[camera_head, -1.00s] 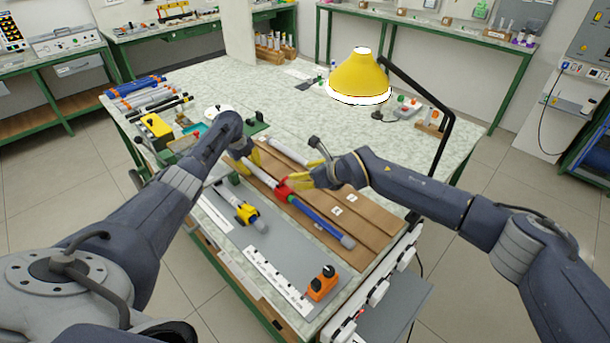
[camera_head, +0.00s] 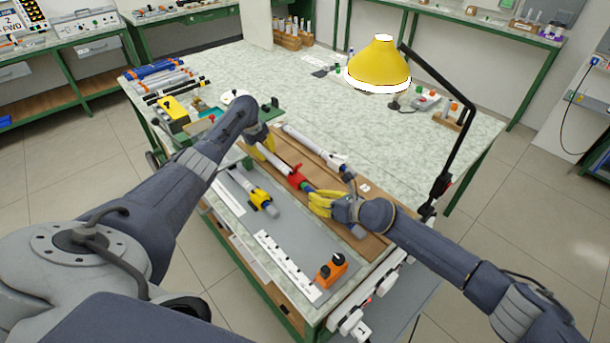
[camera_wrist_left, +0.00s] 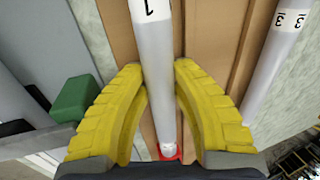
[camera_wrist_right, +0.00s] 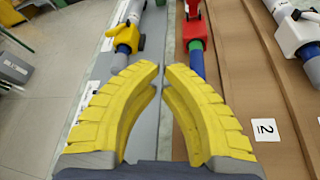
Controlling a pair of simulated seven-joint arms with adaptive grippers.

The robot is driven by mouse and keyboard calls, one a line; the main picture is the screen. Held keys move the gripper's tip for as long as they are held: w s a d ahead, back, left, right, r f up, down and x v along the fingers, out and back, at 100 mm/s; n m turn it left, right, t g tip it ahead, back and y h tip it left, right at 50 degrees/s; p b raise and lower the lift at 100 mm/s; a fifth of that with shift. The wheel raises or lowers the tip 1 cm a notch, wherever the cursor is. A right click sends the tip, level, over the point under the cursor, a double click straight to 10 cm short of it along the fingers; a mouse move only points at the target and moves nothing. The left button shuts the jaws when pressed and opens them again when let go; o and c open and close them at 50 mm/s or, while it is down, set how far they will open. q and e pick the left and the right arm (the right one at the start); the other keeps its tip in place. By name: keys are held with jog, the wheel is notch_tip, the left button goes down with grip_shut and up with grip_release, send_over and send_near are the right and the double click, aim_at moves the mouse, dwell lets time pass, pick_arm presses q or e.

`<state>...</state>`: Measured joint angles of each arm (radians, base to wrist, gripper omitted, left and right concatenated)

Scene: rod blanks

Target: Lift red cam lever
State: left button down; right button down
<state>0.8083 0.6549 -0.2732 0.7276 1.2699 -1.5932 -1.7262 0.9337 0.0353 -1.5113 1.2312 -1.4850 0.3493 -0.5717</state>
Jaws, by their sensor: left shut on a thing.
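A red coupler with its cam lever (camera_head: 298,180) joins a grey rod (camera_head: 274,158) to a blue rod on the brown board. The right wrist view shows the red coupler (camera_wrist_right: 192,30) and the blue rod (camera_wrist_right: 197,62) just beyond my right fingertips. My left gripper (camera_head: 262,147) is shut on the grey rod; the left wrist view shows the rod (camera_wrist_left: 155,70) between its yellow fingers (camera_wrist_left: 160,80). My right gripper (camera_head: 322,203) is empty, its fingertips (camera_wrist_right: 160,69) almost together, beside the blue rod and short of the coupler. In the head view it hides most of the blue rod.
A rod with a white coupler (camera_head: 335,161) lies behind on the brown board (camera_head: 372,243). A rod with a yellow coupler (camera_head: 262,199) lies on the grey mat in front. An orange block (camera_head: 330,269) stands near the front edge. A yellow lamp (camera_head: 380,65) overhangs the back.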

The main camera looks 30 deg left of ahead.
aim_at(296, 168)
jog(key=w, duration=0.1)
jog(key=w+t, duration=0.1)
jog(key=r+t+y, duration=0.1)
jog(key=shift+w+d+r+n, duration=0.1)
jog(key=shift+w+d+n, duration=0.2)
jog(key=shift+w, duration=0.1)
jog(key=shift+w+d+r+n+t, duration=0.1)
jog(key=shift+w+r+n+t, duration=0.35)
jog(key=shift+w+n+t, duration=0.25)
jog(key=shift+w+a, duration=0.2)
jog(key=shift+a, duration=0.1)
jog(key=shift+x, duration=4.6)
jog(key=shift+s+a, duration=0.1)
jog(key=shift+s, duration=0.05)
